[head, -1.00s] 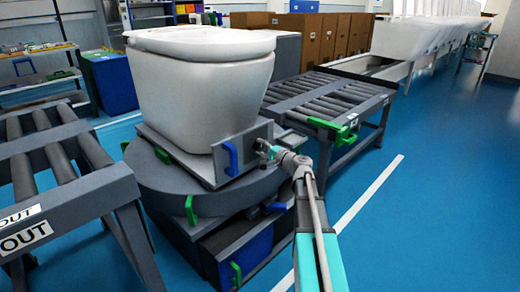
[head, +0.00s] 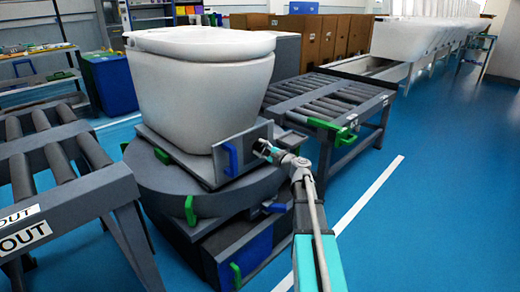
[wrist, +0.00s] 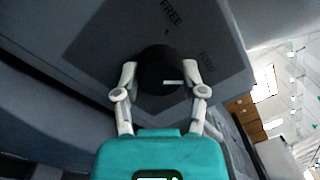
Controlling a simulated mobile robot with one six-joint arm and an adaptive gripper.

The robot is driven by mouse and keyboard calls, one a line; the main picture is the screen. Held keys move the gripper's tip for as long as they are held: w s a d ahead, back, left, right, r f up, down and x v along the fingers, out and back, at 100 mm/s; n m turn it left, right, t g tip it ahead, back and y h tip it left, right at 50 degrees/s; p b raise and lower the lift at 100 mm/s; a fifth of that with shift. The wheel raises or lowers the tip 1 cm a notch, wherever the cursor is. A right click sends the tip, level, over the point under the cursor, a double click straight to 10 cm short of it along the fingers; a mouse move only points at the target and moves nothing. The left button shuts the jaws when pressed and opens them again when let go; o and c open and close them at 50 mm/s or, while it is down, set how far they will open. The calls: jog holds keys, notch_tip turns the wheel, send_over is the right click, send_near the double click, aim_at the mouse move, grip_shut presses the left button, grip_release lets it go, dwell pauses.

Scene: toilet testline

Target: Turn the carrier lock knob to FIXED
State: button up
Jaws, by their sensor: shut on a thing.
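The carrier lock knob (wrist: 160,82) is a round black knob with a short white pointer line on its face. It sits on a dark panel (wrist: 100,30) of the carrier. In the wrist view the pointer lies level, its line right of the knob's middle. My gripper (wrist: 163,75) is shut on the knob, one finger on each side. In the head view my gripper (head: 262,149) is at the carrier's front plate, right of a blue handle (head: 230,158), and hides the knob.
A white toilet (head: 200,90) stands on the carrier, on a round grey turntable (head: 235,198) with green handles. Roller conveyors stand left (head: 60,165) and right (head: 330,97). Blue floor (head: 430,200) is open at the right.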

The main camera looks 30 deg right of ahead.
jog(key=shift+s+f, duration=0.1)
jog(key=shift+s, duration=0.05)
jog(key=o, duration=1.1)
jog(key=shift+o, duration=0.2)
